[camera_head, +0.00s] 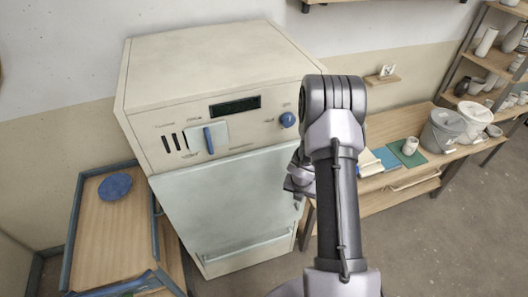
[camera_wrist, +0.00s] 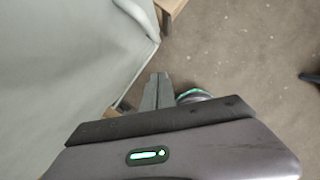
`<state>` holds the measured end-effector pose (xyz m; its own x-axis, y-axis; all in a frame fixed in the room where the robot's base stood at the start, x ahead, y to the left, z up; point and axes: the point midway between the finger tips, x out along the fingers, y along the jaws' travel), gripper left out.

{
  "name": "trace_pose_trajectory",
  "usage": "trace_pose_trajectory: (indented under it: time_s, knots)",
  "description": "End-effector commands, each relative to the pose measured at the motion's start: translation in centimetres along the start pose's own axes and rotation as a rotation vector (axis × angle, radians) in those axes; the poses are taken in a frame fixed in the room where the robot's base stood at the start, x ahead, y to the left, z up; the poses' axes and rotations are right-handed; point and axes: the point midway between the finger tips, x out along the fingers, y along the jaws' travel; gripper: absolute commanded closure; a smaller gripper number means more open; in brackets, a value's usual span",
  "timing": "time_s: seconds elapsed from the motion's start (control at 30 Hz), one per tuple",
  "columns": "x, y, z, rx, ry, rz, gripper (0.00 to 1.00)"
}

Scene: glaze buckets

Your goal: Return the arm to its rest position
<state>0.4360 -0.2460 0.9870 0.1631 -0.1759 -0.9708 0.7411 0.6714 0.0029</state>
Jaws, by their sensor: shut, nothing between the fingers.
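My arm stands up in the middle of the head view, with its elbow raised and bent over. My gripper (camera_head: 298,182) shows partly at the left of the upright arm link, in front of the right side of a cream machine's pale door. The link hides part of the gripper. In the wrist view the two fingers (camera_wrist: 157,92) lie close together, shut with nothing between them. They are over the brown floor, beside a pale panel.
The cream machine (camera_head: 210,75) has a blue knob and a pale door (camera_head: 225,205). A wooden tray table (camera_head: 105,235) with a blue disc (camera_head: 115,187) stands left. A bench (camera_head: 400,125) at right holds buckets (camera_head: 442,130). The floor (camera_head: 460,220) at right is clear.

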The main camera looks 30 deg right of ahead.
Motion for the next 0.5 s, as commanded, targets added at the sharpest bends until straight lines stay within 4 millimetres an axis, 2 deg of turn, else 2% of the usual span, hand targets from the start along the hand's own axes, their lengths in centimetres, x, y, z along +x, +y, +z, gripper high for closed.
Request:
trace_pose_trajectory:
  time_s: [0.07,0.13,0.17,0.2,0.27,0.3,0.37,0.4,0.47,0.5]
  knots:
    - [-0.5,0.4,0.5,0.046,-0.017,-0.002,1.0]
    - [-2.6,1.4,1.5,0.211,-0.064,-0.004,1.0]
    - [-4.1,2.0,1.9,0.322,-0.091,0.001,1.0]
    - [-6.5,2.8,2.0,0.503,-0.124,0.014,1.0]
    - [-10.4,3.9,0.9,0.813,-0.157,0.054,1.0]
    - [-12.9,4.5,-0.5,1.023,-0.16,0.092,1.0]
    - [-16.2,5.2,-3.6,1.332,-0.133,0.154,1.0]
    - [-18.0,5.5,-6.2,1.535,-0.091,0.198,1.0]
    - [-20.1,5.7,-10.7,1.823,0.009,0.252,1.0]
    - [-21.1,5.8,-13.8,1.999,0.096,0.273,1.0]
